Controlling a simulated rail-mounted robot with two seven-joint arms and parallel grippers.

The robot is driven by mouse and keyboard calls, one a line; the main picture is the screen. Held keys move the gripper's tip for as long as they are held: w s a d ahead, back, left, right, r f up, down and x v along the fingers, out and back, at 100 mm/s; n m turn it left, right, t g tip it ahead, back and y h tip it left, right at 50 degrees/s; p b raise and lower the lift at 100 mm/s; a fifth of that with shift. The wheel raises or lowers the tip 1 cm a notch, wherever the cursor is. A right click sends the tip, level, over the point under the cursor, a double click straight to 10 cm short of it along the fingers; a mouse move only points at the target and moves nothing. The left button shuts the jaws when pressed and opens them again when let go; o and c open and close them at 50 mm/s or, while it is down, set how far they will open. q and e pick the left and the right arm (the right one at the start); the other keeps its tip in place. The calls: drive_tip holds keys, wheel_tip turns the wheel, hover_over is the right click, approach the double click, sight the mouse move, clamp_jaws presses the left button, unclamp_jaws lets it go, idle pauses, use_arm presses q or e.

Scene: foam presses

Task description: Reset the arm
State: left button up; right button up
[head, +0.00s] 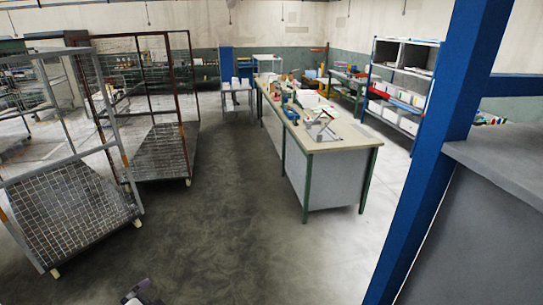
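A small grey and dark part of my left arm (140,292) shows at the bottom edge of the head view, left of the middle. Most of it is cut off by the frame, and its fingers cannot be made out. It appears over bare floor, apart from the cages and the table. My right gripper and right arm are not in view.
Wire mesh cages on wheels (75,205) stand at the left. A long workbench (345,138) with clutter stands right of the middle. A blue post (430,165) and a grey surface (505,160) are close at the right. A shelf rack (400,90) stands behind. The middle floor is clear.

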use_arm(q)
drive_tip(key=s+f+n+g+p, duration=0.3)
drive_tip(key=s+f+p, duration=0.2)
drive_tip(key=s, duration=0.8)
drive_tip(key=s+d+f+n+g+p, duration=0.1)
drive_tip(key=s+f+n+g+p, duration=0.2)
drive_tip(key=s+f, duration=0.4)
drive_tip(key=s+g+p, duration=0.1)
drive_tip(key=s+p, duration=0.1)
drive_tip(key=s, duration=0.4)
drive_tip(key=shift+s+d+n+h+p, duration=0.15)
drive_tip(key=shift+d+n+h+p, duration=0.05)
drive_tip(key=shift+n+h+p, duration=0.15)
